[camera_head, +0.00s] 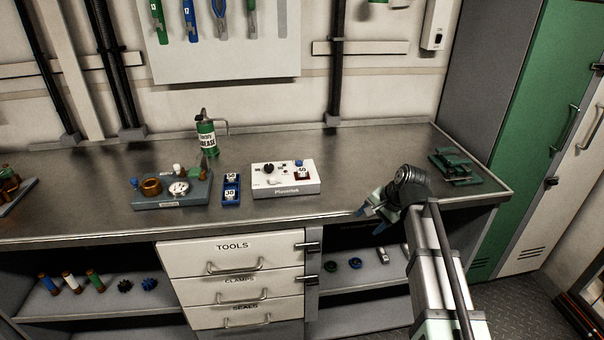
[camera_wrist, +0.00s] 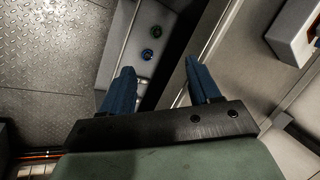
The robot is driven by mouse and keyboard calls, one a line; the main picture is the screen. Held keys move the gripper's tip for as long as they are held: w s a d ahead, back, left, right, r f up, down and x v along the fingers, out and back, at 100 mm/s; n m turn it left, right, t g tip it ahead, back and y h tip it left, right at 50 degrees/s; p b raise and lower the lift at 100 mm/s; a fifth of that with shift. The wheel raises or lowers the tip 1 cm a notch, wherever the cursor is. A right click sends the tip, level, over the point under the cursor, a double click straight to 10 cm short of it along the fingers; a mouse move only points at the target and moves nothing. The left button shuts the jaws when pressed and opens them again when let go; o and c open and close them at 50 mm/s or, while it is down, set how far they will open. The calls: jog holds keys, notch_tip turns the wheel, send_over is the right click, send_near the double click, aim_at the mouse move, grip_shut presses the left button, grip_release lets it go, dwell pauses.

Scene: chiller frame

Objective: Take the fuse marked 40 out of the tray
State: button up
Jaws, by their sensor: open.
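My gripper (camera_head: 371,217) is at the bench's front edge, well right of the tray. In the wrist view my gripper (camera_wrist: 160,68) is open with nothing between its blue fingers.
The white box (camera_head: 286,189) carries knobs. A grey panel with a gauge (camera_head: 172,201) stands left of the tray, a green grease can (camera_head: 207,138) behind. A green clamp-like object (camera_head: 456,167) lies at right. Bare bench lies between the white box and my gripper.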

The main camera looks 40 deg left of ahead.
jog(key=w+a+r+n, duration=0.1)
jog(key=a+r+n, duration=0.3)
jog(key=a+r, duration=1.05)
notch_tip(320, 180, up, 5)
jog(key=n+g+h, duration=0.1)
jog(key=n+h, duration=0.4)
jog(key=n, duration=0.1)
send_over(302, 170)
jog(key=f, duration=0.7)
jog(key=shift+d+f, duration=0.1)
jog(key=shift+d, duration=0.15)
jog(key=shift+a+f, duration=0.15)
jog(key=shift+f, duration=2.9)
jog(key=c, duration=1.1)
jog(key=shift+c, duration=0.2)
